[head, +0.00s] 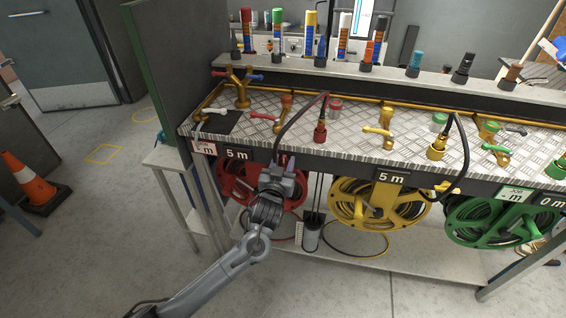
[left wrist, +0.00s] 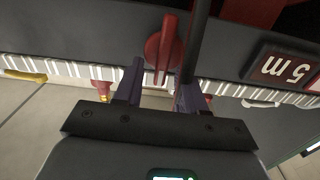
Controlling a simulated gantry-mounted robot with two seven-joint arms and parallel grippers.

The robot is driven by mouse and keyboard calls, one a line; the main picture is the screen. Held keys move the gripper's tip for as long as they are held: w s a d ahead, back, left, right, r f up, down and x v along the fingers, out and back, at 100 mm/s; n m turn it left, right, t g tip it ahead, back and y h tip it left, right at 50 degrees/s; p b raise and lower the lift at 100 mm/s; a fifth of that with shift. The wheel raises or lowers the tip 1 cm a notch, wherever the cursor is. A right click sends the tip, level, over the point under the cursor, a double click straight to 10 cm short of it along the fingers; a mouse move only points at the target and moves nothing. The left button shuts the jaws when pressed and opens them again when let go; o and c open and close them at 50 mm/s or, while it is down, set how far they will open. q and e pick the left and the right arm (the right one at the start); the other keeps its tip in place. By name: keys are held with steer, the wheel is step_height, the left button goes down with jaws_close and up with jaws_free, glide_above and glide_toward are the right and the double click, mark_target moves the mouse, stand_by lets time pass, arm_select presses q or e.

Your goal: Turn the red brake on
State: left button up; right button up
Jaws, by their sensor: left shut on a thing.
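The red hose reel (head: 237,182) hangs under the metal bench at the left, partly hidden behind my left arm. The red brake (left wrist: 164,48) is a round red knob with a raised grip on the dark front panel of the bench, beside a black hose. My left gripper (head: 284,161) is at that panel, and in the left wrist view its two fingers (left wrist: 158,92) stand on either side of the brake's grip, shut on it. In the head view the brake is mostly hidden by the gripper. My right gripper is in neither view.
A black hose (head: 291,123) runs over the bench edge to a red nozzle (head: 320,131), close to my left gripper. Yellow (head: 379,204) and green (head: 488,218) hose reels hang to the right. An orange cone (head: 28,180) stands on open floor at the left.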

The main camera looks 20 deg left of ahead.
arm_select(q)
steer(key=shift+d+m+p, duration=0.1)
steer(key=shift+m+p, duration=0.4)
steer(key=shift+p, duration=0.35)
steer(key=m+p, duration=0.3)
steer(key=d+m+p, duration=0.1)
steer(key=m+p, duration=0.1)
steer(key=p, duration=0.1)
steer(key=shift+w+f+m+p, duration=0.1)
steer(key=shift+f+m+p, duration=0.05)
steer(key=shift+m+p, duration=0.25)
steer(key=m+p, duration=0.1)
steer(key=m, duration=0.2)
steer(key=f+m+p, duration=0.1)
steer(key=m+p, duration=0.1)
steer(key=m, duration=0.2)
steer(key=f+m+p, duration=0.1)
steer(key=m+p, duration=0.1)
steer(key=m, duration=0.1)
steer(key=shift+d+f+m, duration=0.15)
steer(key=shift+d+m, duration=0.25)
